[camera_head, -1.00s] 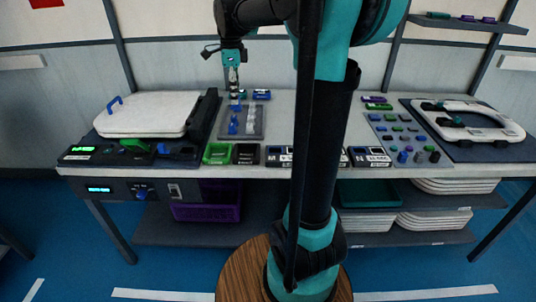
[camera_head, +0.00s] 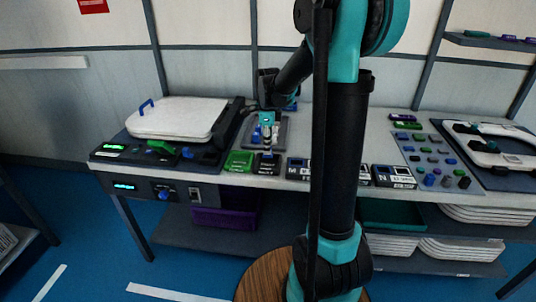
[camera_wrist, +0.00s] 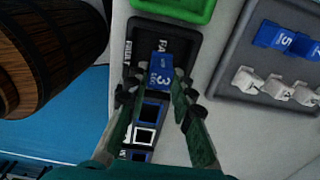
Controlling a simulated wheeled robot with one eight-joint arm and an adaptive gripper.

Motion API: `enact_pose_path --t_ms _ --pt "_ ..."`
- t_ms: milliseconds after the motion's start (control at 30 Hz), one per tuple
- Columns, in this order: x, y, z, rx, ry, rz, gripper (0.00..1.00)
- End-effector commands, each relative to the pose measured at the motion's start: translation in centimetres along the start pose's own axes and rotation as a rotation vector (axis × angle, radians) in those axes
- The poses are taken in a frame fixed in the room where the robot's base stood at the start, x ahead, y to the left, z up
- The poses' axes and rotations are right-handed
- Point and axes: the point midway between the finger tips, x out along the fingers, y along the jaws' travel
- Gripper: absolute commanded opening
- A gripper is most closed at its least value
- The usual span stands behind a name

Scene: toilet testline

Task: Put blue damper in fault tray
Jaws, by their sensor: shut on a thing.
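My gripper (camera_wrist: 155,92) is shut on a blue damper (camera_wrist: 162,70) marked with a 3. In the wrist view, the damper is over the black fault tray (camera_wrist: 184,42), whose white lettering is partly covered. I cannot tell whether the damper touches the tray floor. In the head view, my gripper (camera_head: 267,146) is at the back side of the black tray (camera_head: 267,168), pointing down, and the held damper is too small to make out clearly.
A green tray (camera_head: 238,166) stands left of the black one. A grey rack (camera_wrist: 232,72) with blue and white pieces is close by. Labelled boxes (camera_head: 298,170) stand to the right along the front edge. A white toilet lid (camera_head: 178,118) lies at the left.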

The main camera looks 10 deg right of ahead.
Motion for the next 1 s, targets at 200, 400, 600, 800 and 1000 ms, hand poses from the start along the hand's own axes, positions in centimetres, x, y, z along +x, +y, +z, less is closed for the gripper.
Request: enact_pose_path --t_ms 200,400,600,800,1000 --pt "2.5 0.0 0.0 0.0 0.0 0.0 0.0" --pt "4.0 0.0 0.0 0.0 0.0 0.0 0.0" --pt "4.0 0.0 0.0 0.0 0.0 0.0 0.0" --pt "4.2 0.0 0.0 0.0 0.0 0.0 0.29" --pt "4.2 0.0 0.0 0.0 0.0 0.0 0.44"
